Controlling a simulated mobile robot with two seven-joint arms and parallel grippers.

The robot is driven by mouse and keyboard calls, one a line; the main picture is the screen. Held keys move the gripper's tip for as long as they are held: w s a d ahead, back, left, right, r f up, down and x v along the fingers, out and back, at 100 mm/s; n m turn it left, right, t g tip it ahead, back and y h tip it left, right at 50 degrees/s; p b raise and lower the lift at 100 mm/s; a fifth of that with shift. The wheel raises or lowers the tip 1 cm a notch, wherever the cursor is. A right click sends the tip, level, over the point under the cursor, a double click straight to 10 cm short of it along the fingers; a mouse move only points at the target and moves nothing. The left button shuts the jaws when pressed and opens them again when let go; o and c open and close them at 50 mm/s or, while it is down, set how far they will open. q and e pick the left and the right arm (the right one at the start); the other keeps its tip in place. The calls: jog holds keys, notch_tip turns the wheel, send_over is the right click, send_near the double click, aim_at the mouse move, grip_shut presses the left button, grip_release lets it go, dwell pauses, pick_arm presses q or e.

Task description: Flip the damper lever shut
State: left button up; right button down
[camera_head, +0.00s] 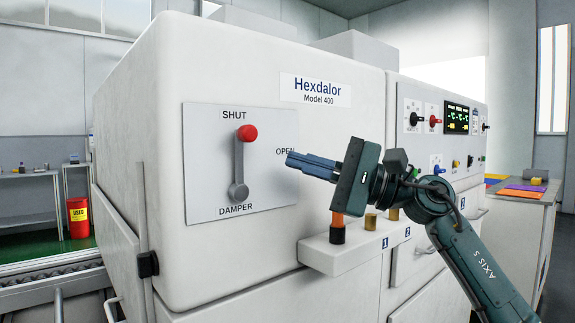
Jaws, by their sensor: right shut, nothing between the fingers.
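The damper lever (239,165) is a grey bar with a red knob (247,133), on a light grey plate (205,170) on the white machine's front. Its pivot is at the bottom above the word DAMPER. The lever stands nearly upright, its knob just below the word SHUT and leaning slightly right. The word OPEN is at the plate's right edge. My right gripper (290,158) is shut and empty, its blue fingers pointing left, just below OPEN. In the picture it is right of the lever, apart from it. My left gripper is not in view.
The white Hexdalor machine (330,120) fills the middle. A ledge (340,258) with small coloured knobs juts out below my right gripper. A control panel (440,118) is at the right. A red bin (78,217) and a conveyor (45,290) are at the left.

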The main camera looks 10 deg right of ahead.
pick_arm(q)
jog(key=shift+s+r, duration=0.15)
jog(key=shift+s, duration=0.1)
pick_arm(e)
jog(key=v, duration=0.8)
jog(key=shift+s+d, duration=0.2)
jog(key=shift+s, duration=0.25)
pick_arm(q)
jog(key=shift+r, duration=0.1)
pick_arm(e)
jog(key=shift+r, duration=0.1)
